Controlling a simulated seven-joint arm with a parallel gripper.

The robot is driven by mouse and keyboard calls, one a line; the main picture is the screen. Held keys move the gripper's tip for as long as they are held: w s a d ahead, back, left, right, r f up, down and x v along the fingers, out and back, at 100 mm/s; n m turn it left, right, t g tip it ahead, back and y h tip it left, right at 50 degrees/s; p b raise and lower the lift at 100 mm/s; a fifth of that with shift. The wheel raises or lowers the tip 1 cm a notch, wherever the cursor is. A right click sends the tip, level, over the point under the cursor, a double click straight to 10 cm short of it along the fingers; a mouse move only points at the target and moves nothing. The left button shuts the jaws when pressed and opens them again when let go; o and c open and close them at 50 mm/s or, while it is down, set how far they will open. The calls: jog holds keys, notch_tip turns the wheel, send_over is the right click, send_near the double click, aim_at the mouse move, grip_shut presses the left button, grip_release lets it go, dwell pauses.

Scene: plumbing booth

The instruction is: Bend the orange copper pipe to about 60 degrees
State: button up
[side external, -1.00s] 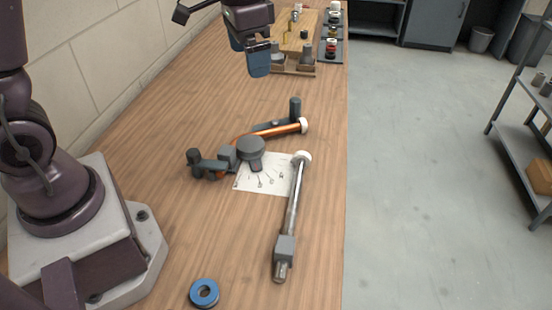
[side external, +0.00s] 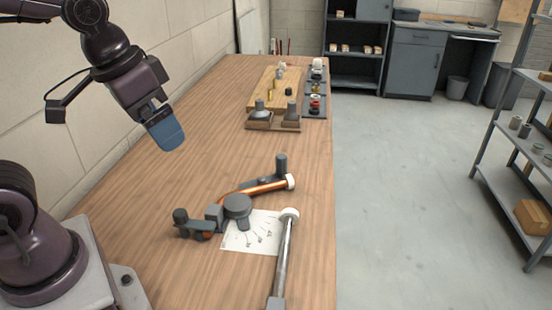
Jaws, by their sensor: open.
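The orange copper pipe (side external: 265,188) lies in a dark grey bender (side external: 237,206) on the wooden bench in the side view. It runs from the block at the left, behind the round former, and up to the right, with a visible bend. A white cap (side external: 290,181) is at its right end. A dark upright post (side external: 281,164) stands by the pipe's right part. A white sheet with angle marks (side external: 262,232) lies under the former's front side. My gripper (side external: 166,132), with blue fingers, is open and empty, raised above the bench's left side, well apart from the bender.
A silver pipe (side external: 284,250) with a white end lies in front of the bender, near the bench's right edge. A wooden board with fittings (side external: 273,95) and a dark tray (side external: 315,100) stand at the back. The bench between them and the bender is clear.

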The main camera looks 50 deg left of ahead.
jog(key=w+a+f+n+g, duration=0.1)
jog(key=w+a+f+g, duration=0.1)
jog(key=w, duration=0.7)
jog(key=n+g, duration=0.2)
jog(key=n, duration=1)
send_over(282, 156)
notch_tip(282, 156, down, 18)
jog(key=shift+w+f, duration=0.1)
jog(key=shift+f, duration=0.1)
jog(key=shift+s+f+n, duration=0.15)
jog(key=shift+s+n, duration=0.05)
jog(key=shift+n, duration=0.3)
jog(key=shift+f, duration=3.9)
